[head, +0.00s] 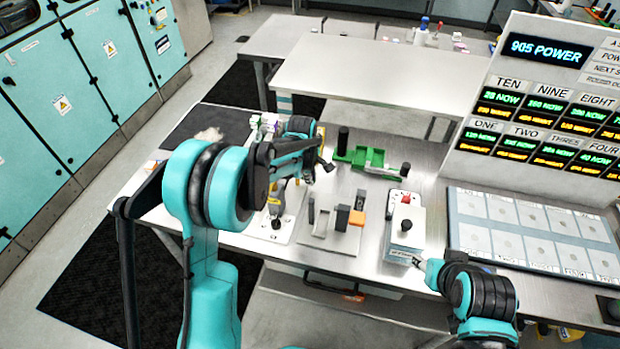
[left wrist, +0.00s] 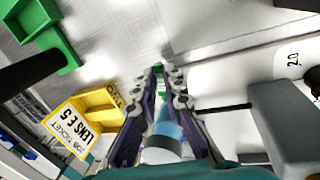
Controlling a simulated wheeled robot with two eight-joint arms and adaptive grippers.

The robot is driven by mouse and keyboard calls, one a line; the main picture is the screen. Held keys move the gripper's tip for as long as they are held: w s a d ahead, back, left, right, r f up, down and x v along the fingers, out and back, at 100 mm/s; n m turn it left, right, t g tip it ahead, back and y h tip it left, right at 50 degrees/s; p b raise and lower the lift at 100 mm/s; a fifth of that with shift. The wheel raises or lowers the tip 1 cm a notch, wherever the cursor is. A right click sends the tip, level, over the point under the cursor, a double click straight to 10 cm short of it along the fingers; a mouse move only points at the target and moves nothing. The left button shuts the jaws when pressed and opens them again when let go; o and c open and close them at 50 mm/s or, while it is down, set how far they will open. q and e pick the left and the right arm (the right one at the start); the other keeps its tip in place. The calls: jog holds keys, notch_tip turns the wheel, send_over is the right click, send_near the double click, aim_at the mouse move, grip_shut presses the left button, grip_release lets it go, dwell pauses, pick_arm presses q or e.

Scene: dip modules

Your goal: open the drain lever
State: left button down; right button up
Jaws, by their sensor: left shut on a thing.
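My left gripper (head: 322,162) hangs over the middle of the steel bench. In the left wrist view its fingers (left wrist: 160,72) are closed together on a blue, pale-ended cylindrical thing (left wrist: 166,125), partly hidden between them. That thing cannot be made out in the head view. I cannot tell which part is the drain lever. A green fixture (head: 362,157) with a black upright handle (head: 343,139) stands just right of the gripper. A grey box (head: 405,238) with a black knob stands further right. My right gripper (head: 424,268) is beside that box; its fingers are too small to read.
A grey stand (head: 328,236) with dark and orange blocks is near the bench's front. A yellow ticket holder (left wrist: 85,120) is close by in the left wrist view. A label tray (head: 530,232) and display panel (head: 553,100) fill the right. The rear table (head: 385,75) is mostly clear.

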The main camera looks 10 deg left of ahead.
dwell(0.4)
pick_arm(q)
jog(key=c, duration=1.6)
grip_release()
jog(key=v, duration=1.2)
